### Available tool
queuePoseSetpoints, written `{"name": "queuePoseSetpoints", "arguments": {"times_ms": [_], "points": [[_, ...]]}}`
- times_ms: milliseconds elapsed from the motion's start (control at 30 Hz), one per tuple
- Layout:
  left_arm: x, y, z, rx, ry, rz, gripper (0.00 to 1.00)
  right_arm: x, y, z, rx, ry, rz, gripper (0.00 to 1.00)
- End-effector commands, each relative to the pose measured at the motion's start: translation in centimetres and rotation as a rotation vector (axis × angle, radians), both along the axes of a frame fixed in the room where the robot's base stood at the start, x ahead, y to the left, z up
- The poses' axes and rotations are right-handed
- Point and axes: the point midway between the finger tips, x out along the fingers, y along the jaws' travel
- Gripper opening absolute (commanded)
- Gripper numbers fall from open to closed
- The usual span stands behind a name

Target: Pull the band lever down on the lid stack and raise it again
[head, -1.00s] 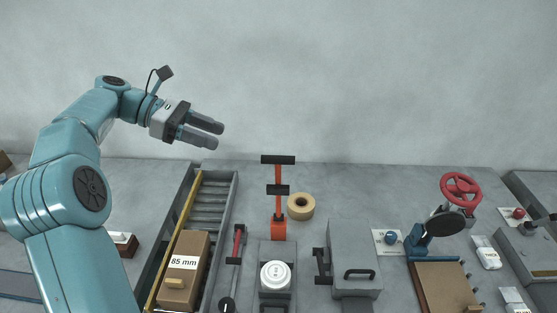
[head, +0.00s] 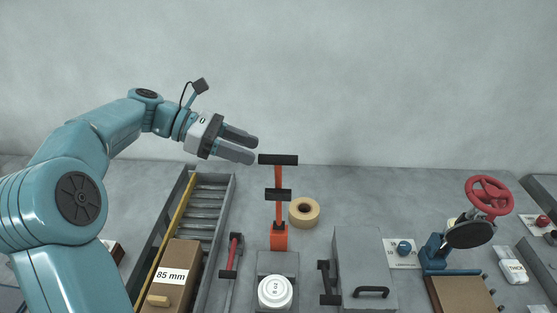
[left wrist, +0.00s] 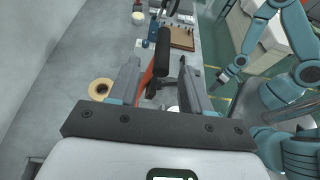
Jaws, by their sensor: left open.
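The band lever (head: 278,206) is an orange upright bar with a black crossbar handle (head: 278,160) on top and a second black crossbar lower down. It stands raised on an orange block behind the lid stack (head: 275,292), which is white and round on top. My left gripper (head: 254,148) is open and empty, just left of the top handle and about level with it. In the left wrist view the black handle (left wrist: 162,52) shows between the two open fingers, beyond their tips or close to them; contact cannot be told. My right gripper is not in the head view.
A tan tape roll (head: 304,212) lies right of the lever. A roller track (head: 208,205) with a brown "85 mm" box (head: 174,283) is at left. A grey box with a black handle (head: 365,262) and a press with a red wheel (head: 488,195) stand at right.

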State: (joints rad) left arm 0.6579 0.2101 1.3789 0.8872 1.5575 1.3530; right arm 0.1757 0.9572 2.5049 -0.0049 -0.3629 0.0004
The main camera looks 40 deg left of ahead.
Motion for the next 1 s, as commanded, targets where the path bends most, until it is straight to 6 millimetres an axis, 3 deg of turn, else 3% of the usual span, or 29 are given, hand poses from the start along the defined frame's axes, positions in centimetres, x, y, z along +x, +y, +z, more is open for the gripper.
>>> {"name": "queuePoseSetpoints", "arguments": {"times_ms": [100, 333, 767, 900, 1000], "points": [[1.3, -2.4, -1.0, -0.001, -0.001, -0.005, 0.48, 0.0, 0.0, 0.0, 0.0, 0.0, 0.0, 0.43], [3.4, -5.3, -2.5, -0.002, 0.0, -0.003, 0.48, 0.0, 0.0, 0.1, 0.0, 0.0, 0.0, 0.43], [4.1, -6.0, -2.9, 0.0, -0.001, 0.0, 0.48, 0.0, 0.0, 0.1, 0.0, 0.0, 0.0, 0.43], [4.1, -6.0, -2.9, 0.0, -0.001, 0.0, 0.03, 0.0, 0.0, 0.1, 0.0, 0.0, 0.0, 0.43], [4.1, -6.0, -3.0, 0.001, -0.001, 0.001, 0.0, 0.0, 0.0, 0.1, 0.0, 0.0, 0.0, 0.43]]}}
